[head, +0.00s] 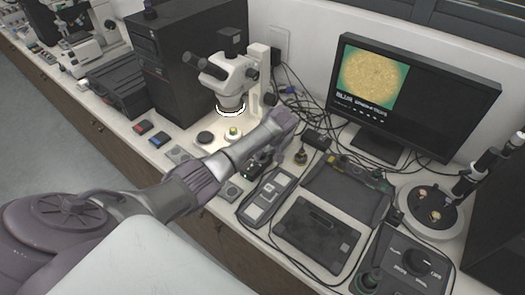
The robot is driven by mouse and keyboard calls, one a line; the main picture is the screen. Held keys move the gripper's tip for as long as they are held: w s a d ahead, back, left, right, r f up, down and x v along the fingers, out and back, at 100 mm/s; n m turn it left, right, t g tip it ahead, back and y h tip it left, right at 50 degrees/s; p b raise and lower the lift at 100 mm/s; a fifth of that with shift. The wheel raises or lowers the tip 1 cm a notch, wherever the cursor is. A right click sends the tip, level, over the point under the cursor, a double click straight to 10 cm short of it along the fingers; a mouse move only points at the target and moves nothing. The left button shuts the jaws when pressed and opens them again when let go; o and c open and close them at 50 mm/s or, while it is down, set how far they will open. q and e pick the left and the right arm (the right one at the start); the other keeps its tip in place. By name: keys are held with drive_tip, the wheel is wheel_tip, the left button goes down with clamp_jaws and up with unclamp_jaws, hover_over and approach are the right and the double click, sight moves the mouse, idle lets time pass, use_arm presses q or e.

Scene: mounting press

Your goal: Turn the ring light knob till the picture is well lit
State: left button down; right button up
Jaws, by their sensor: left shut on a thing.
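My left arm reaches in from the left across the bench. Its gripper (266,158) points down at a small dark box (249,174) with a green light, just right of the microscope's base. The gripper is shut on what seems to be the ring light knob, which the gripper and wrist hide. The ring light (231,111) glows white under the microscope head (228,72), above a small sample on the stage. The monitor (412,92) shows a round yellow speckled picture on a green ground, with small text below. My right gripper is not in view.
A black computer tower (186,65) stands left of the microscope. A grey control panel (267,197), a black tray (345,187) and a black flat case (316,234) crowd the bench to the right. Cables run behind my gripper. Little bench is free.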

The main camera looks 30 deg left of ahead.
use_arm(q)
drive_tip(key=shift+n, duration=0.4)
drive_tip(key=c, duration=0.8)
unclamp_jaws()
drive_tip(key=shift+a, duration=0.1)
drive_tip(key=w+v, duration=0.1)
drive_tip(key=v, duration=1.1)
drive_tip(key=shift+s, duration=0.35)
